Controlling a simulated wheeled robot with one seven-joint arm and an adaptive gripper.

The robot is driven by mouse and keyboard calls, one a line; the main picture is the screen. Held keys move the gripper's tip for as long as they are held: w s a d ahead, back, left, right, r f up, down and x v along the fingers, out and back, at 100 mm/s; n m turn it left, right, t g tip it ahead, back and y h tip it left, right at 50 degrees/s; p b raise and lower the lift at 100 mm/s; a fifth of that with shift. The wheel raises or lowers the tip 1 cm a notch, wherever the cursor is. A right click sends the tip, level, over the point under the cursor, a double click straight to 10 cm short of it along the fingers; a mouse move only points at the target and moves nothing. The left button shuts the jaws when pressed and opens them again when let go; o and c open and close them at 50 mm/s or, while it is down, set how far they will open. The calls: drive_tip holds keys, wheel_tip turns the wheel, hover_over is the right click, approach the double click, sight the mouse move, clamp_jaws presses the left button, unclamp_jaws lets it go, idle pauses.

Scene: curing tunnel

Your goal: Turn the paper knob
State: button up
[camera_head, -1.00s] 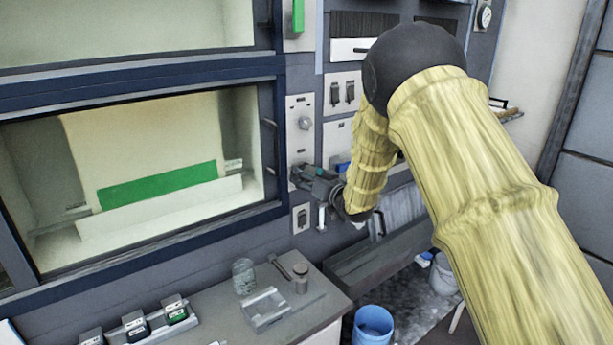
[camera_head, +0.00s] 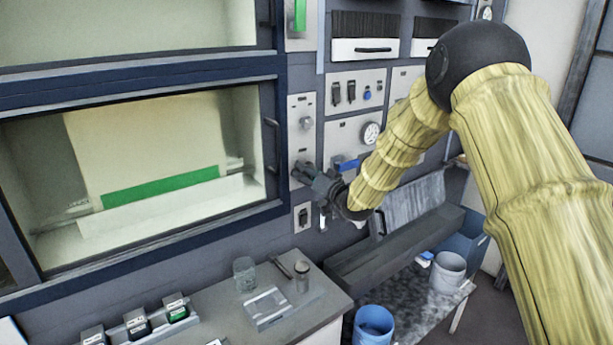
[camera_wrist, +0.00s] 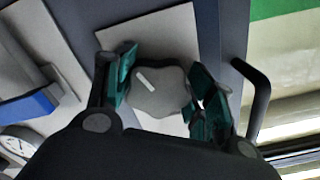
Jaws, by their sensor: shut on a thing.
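The knob in my gripper is a grey lobed dial with a pale pointer mark; it shows in the wrist view (camera_wrist: 158,92), on a light plate (camera_wrist: 152,42). My gripper (camera_wrist: 160,88) has its green-padded fingers on either side of the knob and is shut on it. In the head view my gripper (camera_head: 312,173) is at the lower part of the narrow panel (camera_head: 301,110) right of the lit chamber, and it hides the knob. A second round knob (camera_head: 306,123) sits higher on that panel, clear of my gripper.
The chamber (camera_head: 150,150) holds a pale sheet with a green band. A door handle (camera_wrist: 260,98) is close to the right finger. A counter below carries a glass jar (camera_head: 244,274) and a clear tray (camera_head: 266,307). A blue bucket (camera_head: 373,325) stands lower right.

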drive_tip(key=m, duration=0.2)
drive_tip(key=m+b, duration=0.1)
drive_tip(key=m, duration=0.2)
drive_tip(key=shift+d+r+m, duration=0.15)
drive_tip(key=shift+d+m, duration=0.05)
drive_tip(key=shift+m, duration=0.1)
drive_tip(key=shift+m+b, duration=1.3)
drive_tip(key=shift+m, duration=0.9)
drive_tip(key=shift+a, duration=0.1)
drive_tip(key=o, duration=1)
drive_tip(key=shift+s+d+r, duration=0.1)
drive_tip(key=shift+d, duration=0.1)
drive_tip(key=shift+a, duration=0.3)
drive_tip(key=v, duration=1.2)
